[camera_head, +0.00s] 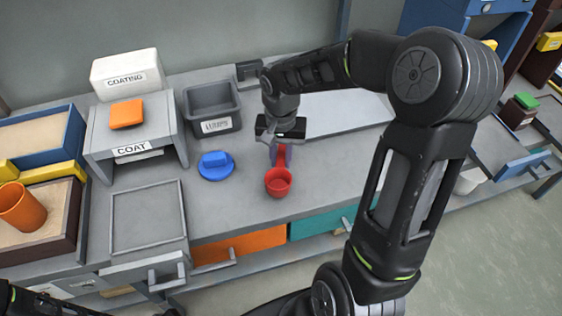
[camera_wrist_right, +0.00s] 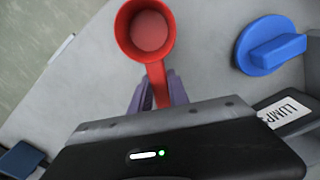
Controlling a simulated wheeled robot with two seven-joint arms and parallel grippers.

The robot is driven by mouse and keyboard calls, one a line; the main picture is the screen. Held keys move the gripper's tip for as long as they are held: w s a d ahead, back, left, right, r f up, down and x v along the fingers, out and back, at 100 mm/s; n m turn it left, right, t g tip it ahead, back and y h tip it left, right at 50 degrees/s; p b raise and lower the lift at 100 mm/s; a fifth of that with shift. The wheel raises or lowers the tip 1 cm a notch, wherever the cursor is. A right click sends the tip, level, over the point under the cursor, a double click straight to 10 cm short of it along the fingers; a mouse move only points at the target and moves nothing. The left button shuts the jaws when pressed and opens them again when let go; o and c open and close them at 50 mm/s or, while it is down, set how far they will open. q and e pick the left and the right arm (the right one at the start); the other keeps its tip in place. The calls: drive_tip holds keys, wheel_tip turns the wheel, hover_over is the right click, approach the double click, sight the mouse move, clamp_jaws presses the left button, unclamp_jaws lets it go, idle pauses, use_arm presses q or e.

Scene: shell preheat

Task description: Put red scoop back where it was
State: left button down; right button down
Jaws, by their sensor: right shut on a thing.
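The red scoop (camera_head: 278,183) is over the middle of the grey workbench (camera_head: 240,204), cup toward the bench's front. My right gripper (camera_head: 279,158) is shut on its handle. In the right wrist view the red scoop (camera_wrist_right: 151,33) shows its round open cup at the top, and its handle runs down between the purple fingertips of my right gripper (camera_wrist_right: 157,92). I cannot tell whether the cup touches the bench. My left gripper does not show; only dark parts of my own arm are at the bottom edge.
A blue lid with a grip (camera_head: 215,165) lies just left of the scoop. A grey bin (camera_head: 212,108) stands behind it. Left are the COAT stand (camera_head: 137,153) with an orange block (camera_head: 127,114), and an orange cup (camera_head: 21,207) in a tray. Bench room around the scoop is clear.

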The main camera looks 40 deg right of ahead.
sight(281, 157)
drive_tip(key=shift+f, duration=0.95)
drive_tip(key=shift+f, duration=0.2)
drive_tip(key=c, duration=1.3)
unclamp_jaws()
drive_tip(key=shift+o, duration=0.2)
drive_tip(key=shift+r, duration=0.1)
wheel_tip(281, 157, up, 12)
drive_tip(key=shift+r+p, duration=0.1)
drive_tip(key=shift+p, duration=0.2)
